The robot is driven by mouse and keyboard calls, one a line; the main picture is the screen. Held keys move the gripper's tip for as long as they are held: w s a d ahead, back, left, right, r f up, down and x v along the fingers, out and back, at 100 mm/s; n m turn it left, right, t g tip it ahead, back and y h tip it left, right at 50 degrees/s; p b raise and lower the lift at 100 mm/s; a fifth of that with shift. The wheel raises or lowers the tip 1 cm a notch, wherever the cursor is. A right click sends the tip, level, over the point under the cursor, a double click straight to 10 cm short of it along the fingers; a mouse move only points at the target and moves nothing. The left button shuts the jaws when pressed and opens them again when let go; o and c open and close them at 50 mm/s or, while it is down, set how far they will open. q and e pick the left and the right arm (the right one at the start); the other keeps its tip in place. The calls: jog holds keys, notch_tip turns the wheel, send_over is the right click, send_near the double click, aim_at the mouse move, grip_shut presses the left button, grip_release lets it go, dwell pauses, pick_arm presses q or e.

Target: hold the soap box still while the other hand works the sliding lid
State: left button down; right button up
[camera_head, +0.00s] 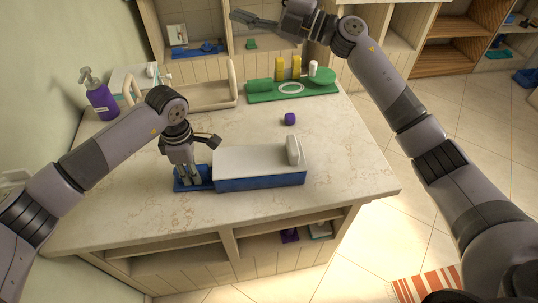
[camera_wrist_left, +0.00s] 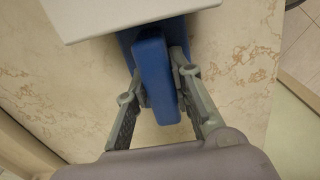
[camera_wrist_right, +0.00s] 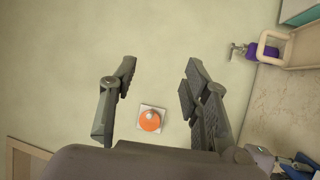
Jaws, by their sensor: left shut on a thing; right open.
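The soap box (camera_head: 262,182) is blue with a white sliding lid (camera_head: 245,158) on top, and it lies on the counter. A white upright grip stands at the lid's right end. My left gripper (camera_head: 190,180) is at the box's left end. In the left wrist view its fingers (camera_wrist_left: 158,95) are shut on a blue handle part (camera_wrist_left: 160,80) of the box, with the white lid (camera_wrist_left: 120,12) at the top. My right gripper (camera_head: 255,20) is up at the back, away from the box; in the right wrist view it is open and empty (camera_wrist_right: 160,85).
A purple pump bottle (camera_head: 98,95) and a beige caddy (camera_head: 205,95) stand at the back left. A green tray (camera_head: 290,90) with yellow and white items is at the back. The counter right of the box is clear.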

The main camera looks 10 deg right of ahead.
jog(key=s+a+f+n+g+h, duration=0.35)
jog(key=s+a+n+g, duration=0.25)
jog(key=s+a+g, duration=0.25)
jog(key=n+g+h, duration=0.1)
jog(key=g+h, duration=0.1)
jog(key=h, duration=1.2)
send_over(293, 144)
notch_tip(293, 144, down, 14)
jog(key=shift+f, duration=4.7)
jog(key=shift+c, duration=0.3)
